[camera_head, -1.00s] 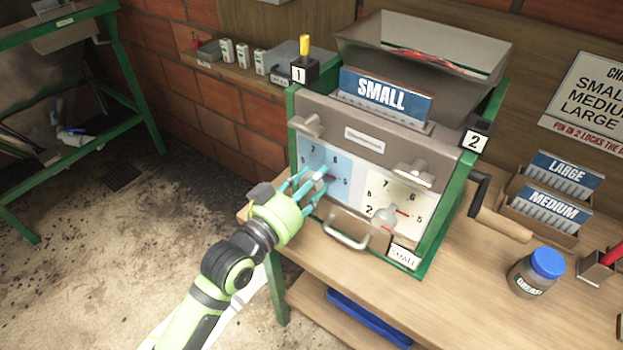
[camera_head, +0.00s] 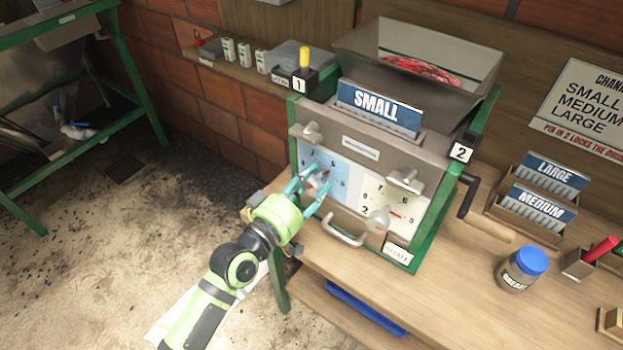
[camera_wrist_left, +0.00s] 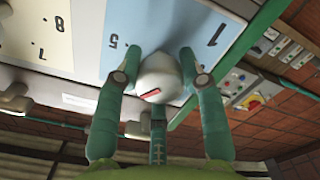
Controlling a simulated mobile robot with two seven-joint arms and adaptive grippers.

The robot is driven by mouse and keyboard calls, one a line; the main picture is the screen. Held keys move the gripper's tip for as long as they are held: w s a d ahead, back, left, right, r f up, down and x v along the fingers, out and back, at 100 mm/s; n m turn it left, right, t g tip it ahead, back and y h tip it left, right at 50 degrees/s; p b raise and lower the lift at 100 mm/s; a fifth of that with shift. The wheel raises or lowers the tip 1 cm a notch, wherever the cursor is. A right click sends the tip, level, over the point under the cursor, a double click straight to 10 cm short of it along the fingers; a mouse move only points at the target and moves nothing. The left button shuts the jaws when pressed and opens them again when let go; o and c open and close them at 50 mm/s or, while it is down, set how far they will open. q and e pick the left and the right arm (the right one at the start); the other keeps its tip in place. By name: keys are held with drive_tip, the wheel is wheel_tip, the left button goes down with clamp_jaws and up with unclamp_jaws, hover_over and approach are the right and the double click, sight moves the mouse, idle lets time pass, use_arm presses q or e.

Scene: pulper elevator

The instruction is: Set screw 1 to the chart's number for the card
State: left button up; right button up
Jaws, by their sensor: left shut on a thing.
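My left gripper (camera_head: 314,184) is shut on the screw 1 knob (camera_wrist_left: 158,76), a pale rounded knob with a red pointer mark, in front of the blue dial (camera_head: 338,164). The fingers hide much of this dial, so I cannot read the pointer's number. The blue SMALL card (camera_head: 378,108) stands on top of the machine's front. The chart (camera_head: 590,105) on the wall lists SMALL, MEDIUM and LARGE; its numbers are cut off by the picture's right edge. My right gripper is not in view.
The second knob (camera_head: 378,218) sits on the cream dial (camera_head: 400,200), right of my gripper. A bar handle (camera_head: 342,230) projects below. A crank handle (camera_head: 490,230), card holders (camera_head: 520,215) and a blue-lidded jar (camera_head: 522,270) are to the right.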

use_arm(q)
drive_tip(key=shift+w+a+r+n, duration=0.2)
drive_tip(key=shift+r+n, duration=0.3)
drive_tip(key=shift+n, duration=0.5)
drive_tip(key=o, duration=1.2)
drive_tip(key=shift+c, duration=0.2)
drive_tip(key=shift+f, duration=0.25)
drive_tip(key=shift+s+a+f, duration=0.1)
drive_tip(key=shift+s+f, duration=0.05)
drive_tip(key=shift+s, duration=0.1)
drive_tip(key=v, duration=1.1)
drive_tip(key=shift+a, duration=0.15)
